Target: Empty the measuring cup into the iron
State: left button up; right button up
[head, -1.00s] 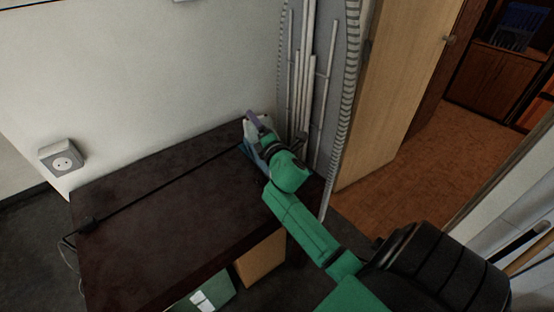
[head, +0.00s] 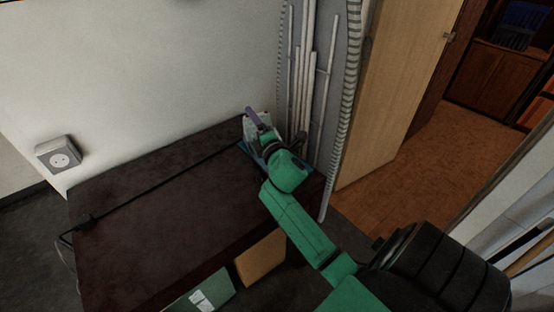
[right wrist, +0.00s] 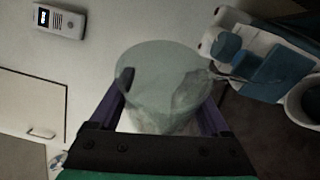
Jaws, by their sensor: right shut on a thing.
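The iron (head: 257,128), white and blue, stands at the far right corner of the dark table, partly hidden by my right arm. It also shows at the upper right of the right wrist view (right wrist: 262,62). My right gripper (right wrist: 165,105) is shut on the clear measuring cup (right wrist: 163,72), which sits between its purple fingers. In the right wrist view the cup is close beside the iron; I cannot tell whether they touch or whether liquid is in the cup. In the head view the gripper (head: 262,125) is over the iron and the cup is hard to make out. My left gripper is not in view.
The dark table (head: 150,210) is otherwise mostly bare, with a black cord (head: 165,180) running across it. White pipes (head: 308,70) stand behind the iron. A wall socket (head: 58,154) is at left, and a wooden door (head: 400,80) is at right.

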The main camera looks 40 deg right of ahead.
aim_at(265, 116)
jog(key=shift+a, duration=0.15)
jog(key=shift+d+r+m+t+b, duration=0.25)
jog(key=shift+m+t+b, duration=0.05)
jog(key=shift+m+b, duration=0.35)
jog(key=shift+w+r+m+h, duration=0.15)
jog(key=shift+w+m+h, duration=0.05)
jog(key=shift+m+h, duration=0.1)
dwell(0.4)
jog(key=shift+w+a+r+m+t+b, duration=0.1)
jog(key=shift+r+m+t+b, duration=0.25)
jog(key=shift+m+b, duration=0.4)
dwell(0.4)
jog(key=shift+s+d+r+m+t+h+b, duration=0.15)
jog(key=shift+s+d+m+t+h+b, duration=0.15)
jog(key=shift+m+b, duration=0.45)
jog(key=shift+s+d+r+m+t+h+b, duration=0.15)
jog(key=shift+m+h+b, duration=0.25)
jog(key=shift+m+b, duration=0.35)
jog(key=m+b, duration=0.1)
jog(key=d+m+h+b, duration=0.1)
jog(key=m, duration=0.1)
jog(key=s+m+h, duration=0.1)
jog(key=m, duration=0.1)
jog(key=shift+d+r+b, duration=0.15)
jog(key=shift+r+b, duration=0.25)
jog(key=shift+d+r+m, duration=0.15)
jog(key=shift+r+m, duration=0.05)
jog(key=shift+m, duration=0.1)
